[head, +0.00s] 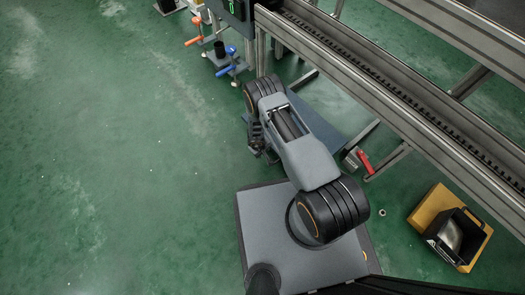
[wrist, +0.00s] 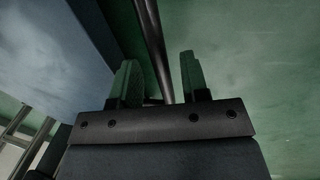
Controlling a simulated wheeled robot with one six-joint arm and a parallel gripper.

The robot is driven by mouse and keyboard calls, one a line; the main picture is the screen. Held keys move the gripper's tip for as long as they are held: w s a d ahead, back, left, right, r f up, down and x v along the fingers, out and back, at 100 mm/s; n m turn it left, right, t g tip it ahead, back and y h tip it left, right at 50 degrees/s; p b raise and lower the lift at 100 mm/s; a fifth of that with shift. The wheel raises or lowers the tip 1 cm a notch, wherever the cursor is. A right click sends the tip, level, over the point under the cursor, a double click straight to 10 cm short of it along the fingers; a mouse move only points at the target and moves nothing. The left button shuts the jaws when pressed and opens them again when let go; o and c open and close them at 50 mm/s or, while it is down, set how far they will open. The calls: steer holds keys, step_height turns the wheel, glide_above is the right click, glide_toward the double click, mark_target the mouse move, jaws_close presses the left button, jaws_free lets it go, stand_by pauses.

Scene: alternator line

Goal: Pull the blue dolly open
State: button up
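The blue dolly (head: 325,128) shows in the head view as a flat blue panel low beside the metal line frame, partly covered by my arm. In the wrist view a broad blue surface (wrist: 55,45), which looks like the dolly, fills the upper left. My gripper (head: 259,142) is low at the dolly's left side in the head view, mostly hidden by my arm. In the wrist view its two fingers (wrist: 160,78) stand apart. A dark metal bar (wrist: 151,38) runs down in the gap between them; I cannot tell whether it is between or beyond the fingertips.
The metal line frame (head: 400,95) runs diagonally across the upper right. A red-handled clamp (head: 363,162) is by its leg. Blue (head: 225,70) and orange (head: 193,41) handled clamps stand at the top. A yellow platform (head: 430,203) with a black bin lies right. The green floor at left is clear.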

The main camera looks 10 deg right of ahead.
steer(key=shift+r, duration=0.1)
step_height(320, 180, up, 13)
steer(key=s+a+p, duration=0.1)
steer(key=a+p, duration=0.1)
steer(key=p, duration=0.5)
steer(key=shift+r+p, duration=0.2)
steer(key=shift+p, duration=0.2)
steer(key=shift+s+a, duration=0.1)
